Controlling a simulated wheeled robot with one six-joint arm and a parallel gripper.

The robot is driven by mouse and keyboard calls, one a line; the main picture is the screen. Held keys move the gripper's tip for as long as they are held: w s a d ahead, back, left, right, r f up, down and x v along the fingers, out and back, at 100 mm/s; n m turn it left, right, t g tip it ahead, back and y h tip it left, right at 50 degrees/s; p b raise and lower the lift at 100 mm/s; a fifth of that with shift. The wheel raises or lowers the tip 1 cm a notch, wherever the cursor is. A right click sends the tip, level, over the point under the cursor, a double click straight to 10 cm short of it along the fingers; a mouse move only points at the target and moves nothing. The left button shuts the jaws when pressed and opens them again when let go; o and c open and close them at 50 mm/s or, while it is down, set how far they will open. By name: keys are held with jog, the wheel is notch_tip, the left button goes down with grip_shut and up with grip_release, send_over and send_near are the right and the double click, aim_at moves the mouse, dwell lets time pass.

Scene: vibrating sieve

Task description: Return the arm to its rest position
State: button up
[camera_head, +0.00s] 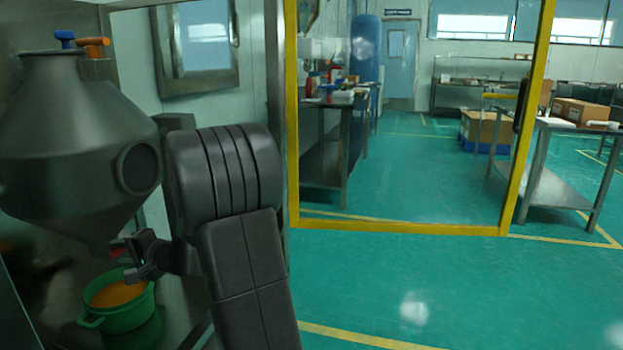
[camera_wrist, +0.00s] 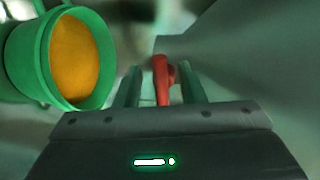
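My arm (camera_head: 240,240) reaches left toward the grey metal hopper (camera_head: 60,140). My gripper (camera_head: 128,260) is below the hopper's cone, above and beside the green pot (camera_head: 122,318). In the wrist view the two fingers stand apart with a red handle (camera_wrist: 161,78) between them; gaps show on both sides, so the gripper looks open. The handle shows only as a small red patch in the head view (camera_head: 117,253). The green pot holds orange material (camera_head: 117,293) and also shows at the left of the wrist view (camera_wrist: 32,58).
The hopper has a blue knob (camera_head: 65,38) and an orange fitting (camera_head: 93,43) on top. A yellow door frame (camera_head: 400,228) stands to the right of my arm. Beyond are metal tables and boxes (camera_head: 585,112). The green floor (camera_head: 420,275) in front is clear.

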jog(key=shift+d+r+m+p, duration=0.15)
jog(key=shift+r+m+p, duration=0.2)
jog(key=shift+m+p, duration=0.4)
jog(key=m+g+p, duration=0.1)
jog(key=m+p, duration=0.1)
jog(key=p, duration=0.1)
jog(key=shift+w+r, duration=0.15)
jog(key=shift+r, duration=0.05)
jog(key=shift+m+p, duration=0.55)
jog(key=shift+p, duration=0.3)
jog(key=shift+f, duration=0.15)
